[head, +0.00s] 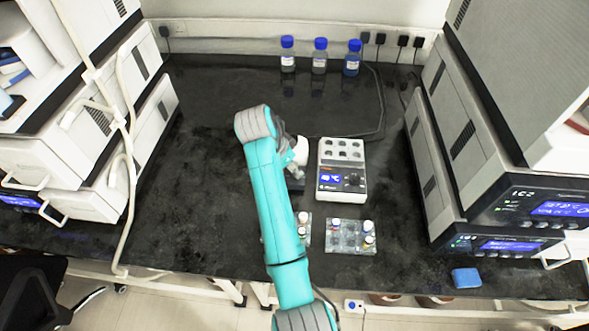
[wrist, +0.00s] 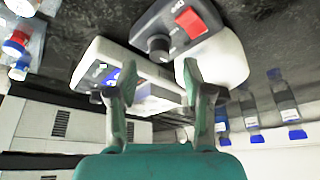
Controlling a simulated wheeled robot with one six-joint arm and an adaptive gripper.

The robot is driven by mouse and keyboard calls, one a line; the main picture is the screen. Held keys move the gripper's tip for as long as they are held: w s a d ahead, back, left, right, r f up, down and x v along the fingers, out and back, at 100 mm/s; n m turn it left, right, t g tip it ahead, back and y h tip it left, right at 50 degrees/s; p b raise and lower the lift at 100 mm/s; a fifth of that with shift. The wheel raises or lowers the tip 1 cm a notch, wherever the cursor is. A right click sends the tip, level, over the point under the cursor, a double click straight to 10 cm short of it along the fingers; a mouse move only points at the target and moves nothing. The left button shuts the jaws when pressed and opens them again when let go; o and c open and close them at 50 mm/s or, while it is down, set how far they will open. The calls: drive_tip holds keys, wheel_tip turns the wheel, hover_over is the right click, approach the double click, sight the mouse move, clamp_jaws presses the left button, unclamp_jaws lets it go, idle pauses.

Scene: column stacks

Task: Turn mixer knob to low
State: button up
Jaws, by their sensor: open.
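The mixer (wrist: 222,62) shows in the wrist view as a pale body with a dark front panel, a red switch (wrist: 190,20) and a round black knob (wrist: 158,46). The knob's setting cannot be read. In the head view my arm hides most of the mixer; part of its dark front (head: 298,184) shows beside the arm. My gripper (wrist: 157,80) is open and empty in the wrist view, and the knob appears beyond the gap between its fingers, apart from them. In the head view the gripper is largely hidden by the arm.
A white block device (head: 342,170) with a blue display stands just right of the mixer. Clear racks with small vials (head: 350,236) sit in front. Blue-capped bottles (head: 320,56) stand at the back. Stacked instruments flank both sides. The left part of the black bench (head: 195,180) is free.

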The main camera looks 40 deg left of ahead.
drive_tip(key=shift+x, duration=2)
drive_tip(key=shift+d, duration=0.1)
clamp_jaws()
